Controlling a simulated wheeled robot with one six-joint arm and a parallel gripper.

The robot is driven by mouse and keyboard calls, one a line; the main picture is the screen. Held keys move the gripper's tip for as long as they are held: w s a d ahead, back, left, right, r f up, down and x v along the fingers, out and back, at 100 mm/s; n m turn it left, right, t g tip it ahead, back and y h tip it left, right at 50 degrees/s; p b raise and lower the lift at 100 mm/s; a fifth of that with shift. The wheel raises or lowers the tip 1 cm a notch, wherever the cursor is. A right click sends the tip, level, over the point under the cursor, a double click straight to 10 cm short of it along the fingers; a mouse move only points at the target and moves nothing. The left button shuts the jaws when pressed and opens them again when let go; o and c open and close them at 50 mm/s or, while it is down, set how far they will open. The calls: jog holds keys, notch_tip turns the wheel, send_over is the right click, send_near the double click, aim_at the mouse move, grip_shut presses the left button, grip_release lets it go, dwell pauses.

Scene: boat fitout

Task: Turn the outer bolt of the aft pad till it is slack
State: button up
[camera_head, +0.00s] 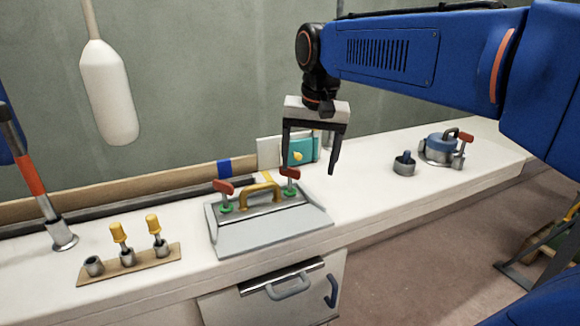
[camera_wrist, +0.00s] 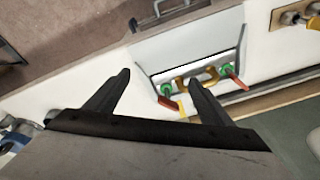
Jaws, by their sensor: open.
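My gripper (camera_head: 309,168) hangs from the blue arm above the counter, fingers apart and nothing between them. Its fingers also show in the wrist view (camera_wrist: 160,78). Below and left of it is a grey hinged plate (camera_head: 262,236) with a yellow handle (camera_head: 260,190). Two red-handled fasteners with green bases, a left one (camera_head: 223,187) and a right one (camera_head: 289,173), stand at its back edge; they show in the wrist view too (camera_wrist: 236,78). No label tells which part is the aft pad or its outer bolt. My gripper touches none of these.
A tan strip (camera_head: 170,262) at the left holds metal cups, two with yellow handles. A teal box (camera_head: 300,151) stands behind the gripper. A small cup (camera_head: 404,165) and a blue-topped valve (camera_head: 440,149) stand at the right. The counter (camera_head: 360,180) is clear between plate and cup.

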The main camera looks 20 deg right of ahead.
aim_at(290, 179)
jog(key=w+d+r+m+g, duration=0.2)
jog(key=w+r+m, duration=0.45)
jog(key=w, duration=0.85)
jog(key=shift+n, duration=0.75)
notch_tip(290, 179, down, 16)
jog(key=shift+s+r, duration=0.1)
jog(key=shift+r, duration=0.05)
jog(key=c, duration=1)
jog(key=shift+c, duration=0.2)
